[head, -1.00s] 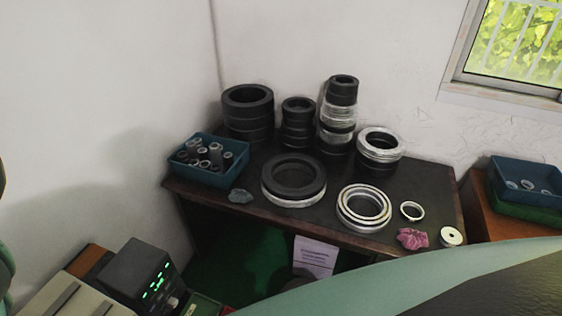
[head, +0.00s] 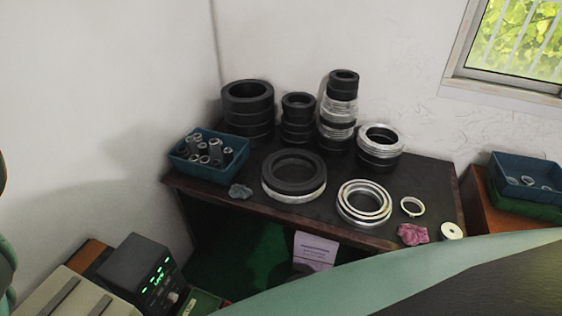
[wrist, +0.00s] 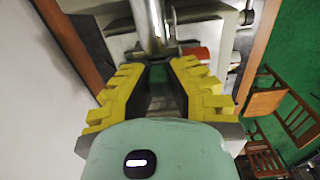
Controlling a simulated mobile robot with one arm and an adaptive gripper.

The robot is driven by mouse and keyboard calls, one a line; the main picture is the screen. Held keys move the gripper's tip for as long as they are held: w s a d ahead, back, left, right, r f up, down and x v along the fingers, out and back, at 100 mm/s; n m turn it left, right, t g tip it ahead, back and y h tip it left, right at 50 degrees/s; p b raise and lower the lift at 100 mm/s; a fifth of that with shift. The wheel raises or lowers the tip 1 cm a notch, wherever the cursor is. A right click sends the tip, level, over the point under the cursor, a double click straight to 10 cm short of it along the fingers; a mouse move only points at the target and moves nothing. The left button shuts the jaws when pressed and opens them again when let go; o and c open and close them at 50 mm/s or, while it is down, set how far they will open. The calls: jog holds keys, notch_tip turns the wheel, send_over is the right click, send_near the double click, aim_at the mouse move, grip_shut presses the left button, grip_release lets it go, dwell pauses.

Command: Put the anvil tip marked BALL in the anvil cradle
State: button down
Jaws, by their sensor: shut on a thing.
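In the wrist view, my gripper (wrist: 164,66) has yellow stepped fingers closed on a small part between their tips. The part is mostly hidden by the fingers, and no BALL marking can be read. Just past the fingertips is a shiny metal cylinder (wrist: 150,22) in front of a grey machine body (wrist: 210,38). I cannot tell whether the held part touches it. I cannot pick out the anvil cradle with certainty. My gripper is not in the head view.
In the head view, a dark bench (head: 240,208) holds stacked black rings (head: 248,110), a blue bin of cylindrical parts (head: 205,172), metal rings (head: 364,203) and a pink cloth (head: 413,234). A box with a green display (head: 140,273) stands lower left. Wooden chairs (wrist: 262,105) show in the wrist view.

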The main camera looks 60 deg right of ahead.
jog(key=shift+f, duration=0.15)
dwell(0.5)
jog(key=c, duration=1)
grip_release()
jog(key=shift+w+r+p, duration=0.1)
jog(key=shift+r+p, duration=2.1)
jog(key=shift+r, duration=2.05)
